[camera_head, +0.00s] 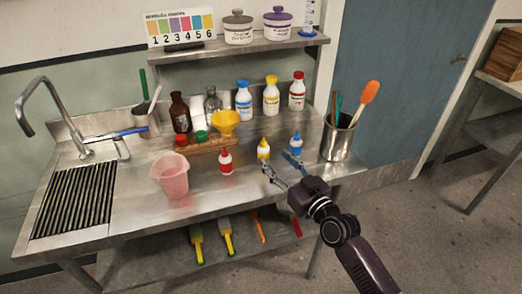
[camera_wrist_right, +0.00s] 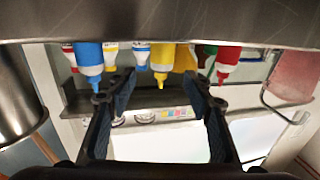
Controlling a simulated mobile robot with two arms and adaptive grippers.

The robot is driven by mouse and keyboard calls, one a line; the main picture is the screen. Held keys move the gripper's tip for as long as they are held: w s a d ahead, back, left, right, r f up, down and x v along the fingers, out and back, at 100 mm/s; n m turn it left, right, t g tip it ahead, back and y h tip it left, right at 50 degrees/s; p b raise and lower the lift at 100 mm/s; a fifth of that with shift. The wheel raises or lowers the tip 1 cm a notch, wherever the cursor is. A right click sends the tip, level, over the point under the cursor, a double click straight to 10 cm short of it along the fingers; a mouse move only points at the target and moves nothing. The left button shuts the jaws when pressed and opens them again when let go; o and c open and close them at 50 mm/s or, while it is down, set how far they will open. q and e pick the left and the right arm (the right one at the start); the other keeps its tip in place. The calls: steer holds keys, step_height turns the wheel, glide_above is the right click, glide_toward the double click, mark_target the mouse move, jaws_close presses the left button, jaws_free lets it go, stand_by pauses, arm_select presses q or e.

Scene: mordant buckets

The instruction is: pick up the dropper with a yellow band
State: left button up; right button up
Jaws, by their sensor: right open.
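The yellow dropper (camera_head: 263,149) stands upright on the steel worktop (camera_head: 215,194), between a red dropper (camera_head: 225,162) and a blue dropper (camera_head: 296,145). In the right wrist view, which is upside down, the yellow dropper (camera_wrist_right: 160,62) appears between and beyond the fingertips, with the blue dropper (camera_wrist_right: 89,60) to the left and the red dropper (camera_wrist_right: 228,62) to the right. My right gripper (camera_head: 279,166) is open and empty, just in front of the yellow dropper and apart from it; its fingers also show in the wrist view (camera_wrist_right: 159,82). My left gripper is out of view.
A pink beaker (camera_head: 170,176) stands to the left. A steel pot (camera_head: 338,137) with utensils stands at the right. Behind the droppers are a yellow funnel (camera_head: 225,121), a wooden rack (camera_head: 203,147) and several capped bottles. The front of the worktop is clear.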

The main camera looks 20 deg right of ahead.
mark_target(267, 151)
steer(key=shift+x, duration=0.8)
steer(key=p+x, duration=0.1)
steer(key=x, duration=0.2)
steer(key=shift+w+a+f, duration=0.1)
steer(key=shift+w+a, duration=0.1)
steer(key=shift+w, duration=0.2)
steer(key=c, duration=1.2)
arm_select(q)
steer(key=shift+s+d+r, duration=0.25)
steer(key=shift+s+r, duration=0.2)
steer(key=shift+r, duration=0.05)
arm_select(e)
steer(key=shift+c, duration=0.4)
